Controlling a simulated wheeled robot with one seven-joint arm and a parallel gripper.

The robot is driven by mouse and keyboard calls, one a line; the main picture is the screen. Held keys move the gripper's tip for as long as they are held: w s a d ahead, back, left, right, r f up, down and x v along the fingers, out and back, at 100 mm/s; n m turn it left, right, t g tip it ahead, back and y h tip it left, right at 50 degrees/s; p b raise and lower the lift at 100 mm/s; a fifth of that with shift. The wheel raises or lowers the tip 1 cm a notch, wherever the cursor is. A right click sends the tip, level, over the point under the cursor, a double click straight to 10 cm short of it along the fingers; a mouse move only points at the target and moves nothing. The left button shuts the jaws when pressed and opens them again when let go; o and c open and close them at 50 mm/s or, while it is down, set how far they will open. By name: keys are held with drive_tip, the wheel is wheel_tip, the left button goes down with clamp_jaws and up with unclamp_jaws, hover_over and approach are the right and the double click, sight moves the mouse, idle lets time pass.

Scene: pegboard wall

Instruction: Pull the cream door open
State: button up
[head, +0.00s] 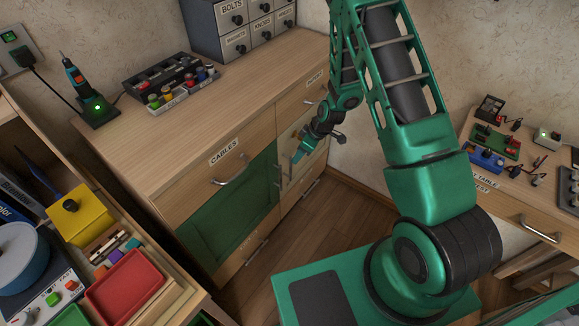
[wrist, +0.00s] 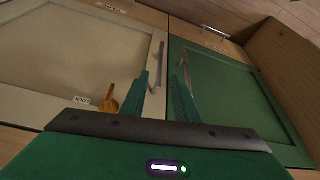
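The cream door (wrist: 75,60) fills the left of the wrist view and looks closed. It also shows in the head view (head: 308,172), partly hidden by my arm and gripper. Its upright silver handle (wrist: 159,62) is near the edge beside the green door. My gripper (wrist: 167,75) is open, its two green fingers apart at the handle. The handle appears between the fingertips in the picture; contact cannot be told. In the head view my gripper (head: 298,151) is in front of the cream door's upper part.
The green door (wrist: 225,85) is just right of the cream door, with its own silver handle (wrist: 186,75) close to my right finger. An amber knob-like object (wrist: 108,104) sits near a small label. The wooden floor (head: 345,205) in front of the cabinet has free room.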

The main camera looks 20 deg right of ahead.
sight(291, 165)
drive_tip(key=x, duration=0.9)
drive_tip(key=shift+f, duration=0.15)
